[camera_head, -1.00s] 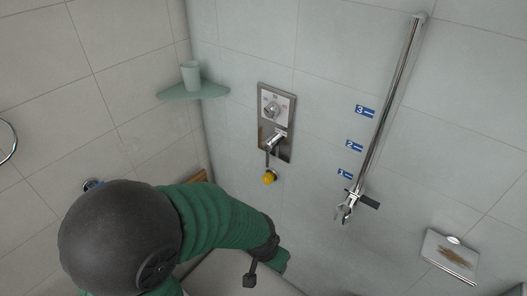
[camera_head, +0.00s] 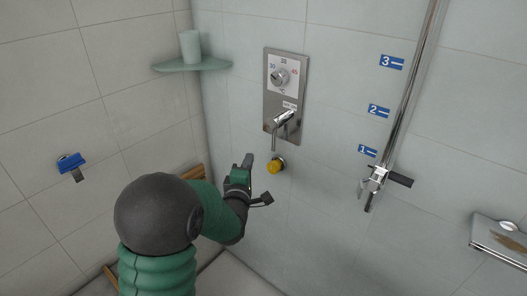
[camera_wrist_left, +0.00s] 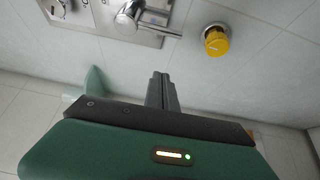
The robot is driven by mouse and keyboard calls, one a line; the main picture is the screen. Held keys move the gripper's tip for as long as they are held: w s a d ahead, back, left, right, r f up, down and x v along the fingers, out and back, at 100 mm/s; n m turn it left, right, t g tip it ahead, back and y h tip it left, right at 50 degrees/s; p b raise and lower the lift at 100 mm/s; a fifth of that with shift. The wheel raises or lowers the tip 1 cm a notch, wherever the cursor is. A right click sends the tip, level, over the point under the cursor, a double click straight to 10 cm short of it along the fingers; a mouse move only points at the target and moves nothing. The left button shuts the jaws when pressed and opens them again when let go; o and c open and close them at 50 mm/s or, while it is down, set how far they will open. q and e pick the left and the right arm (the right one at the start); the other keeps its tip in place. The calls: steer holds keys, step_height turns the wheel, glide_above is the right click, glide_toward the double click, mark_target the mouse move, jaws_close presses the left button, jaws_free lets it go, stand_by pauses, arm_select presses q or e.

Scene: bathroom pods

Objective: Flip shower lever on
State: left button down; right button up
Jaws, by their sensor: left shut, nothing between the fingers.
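The shower lever (camera_head: 283,119) is a chrome handle on the lower part of a metal wall panel (camera_head: 296,134), with a thin rod hanging down from it. The lever also shows at the top of the left wrist view (camera_wrist_left: 130,17). A yellow knob (camera_head: 274,167) sits on the wall just below the panel, and it shows right of the fingers in the left wrist view (camera_wrist_left: 216,41). My left gripper (camera_head: 248,160) is shut and empty, below and left of the lever, near the yellow knob and apart from the lever. My right gripper is not in view.
A dial (camera_head: 280,77) is on the panel's upper part. A corner shelf (camera_head: 192,66) holds a cup (camera_head: 190,46). A chrome rail (camera_head: 411,95) with a holder (camera_head: 376,180) stands right, beside blue number labels. A soap dish (camera_head: 500,236) is at far right.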

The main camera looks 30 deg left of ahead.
arm_select(q)
steer(key=shift+d+r, duration=0.1)
steer(key=shift+d, duration=0.05)
steer(key=x, duration=1.1)
steer(key=d+p, duration=0.1)
steer(key=d, duration=0.3)
steer(key=shift+s+d, duration=0.2)
steer(key=shift+d, duration=0.05)
steer(key=shift+a, duration=0.1)
steer(key=shift+w, duration=0.1)
